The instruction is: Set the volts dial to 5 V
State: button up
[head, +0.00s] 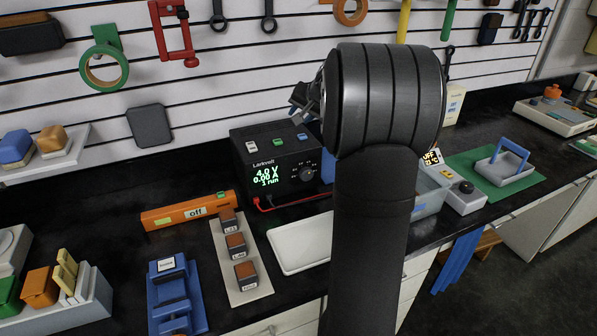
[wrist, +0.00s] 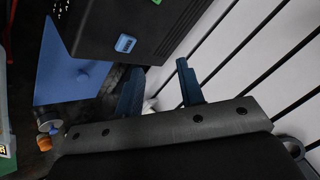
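The black power supply (head: 262,158) stands on the dark bench against the slatted wall. Its green display (head: 266,177) reads 4.0 V, 0.00 A and "1 run". A round black dial (head: 306,174) is on its front, right of the display; its pointer is too small to read. White, green and blue buttons sit on top. My gripper (head: 302,98) is above the back right of the supply, partly hidden by my wrist. In the wrist view, my gripper (wrist: 160,66) has its blue fingers apart with nothing between them. The supply's dark casing (wrist: 105,28) and blue button show there; the dial does not.
A blue panel (wrist: 70,72) stands beside the supply. Red and black leads run from its front. A white tray (head: 301,243), an orange bar marked "off" (head: 188,211) and a strip of switches (head: 240,262) lie in front. My arm hides the bench at centre right.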

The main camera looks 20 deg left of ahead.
jog(key=o, duration=0.3)
jog(key=shift+n+g, duration=0.3)
jog(key=shift+g, duration=0.2)
jog(key=s, duration=0.2)
jog(key=s+f, duration=0.1)
jog(key=s, duration=0.1)
jog(key=shift+o, duration=0.8)
jog(key=shift+g, duration=0.6)
jog(key=s+f, duration=0.2)
jog(key=f, duration=0.1)
jog(key=shift+s+d, duration=0.35)
jog(key=s+d+f+m+g+y, duration=0.3)
jog(key=s+f+m+y, duration=0.2)
jog(key=s+f, duration=0.45)
jog(key=m+t, duration=1.3)
jog(key=m, duration=0.2)
send_near(308, 176)
jog(key=shift+y, duration=0.4)
jog(key=x, duration=0.8)
jog(key=shift+w+a+f, duration=0.15)
jog(key=shift+w+f, duration=0.05)
jog(key=shift+w, duration=0.15)
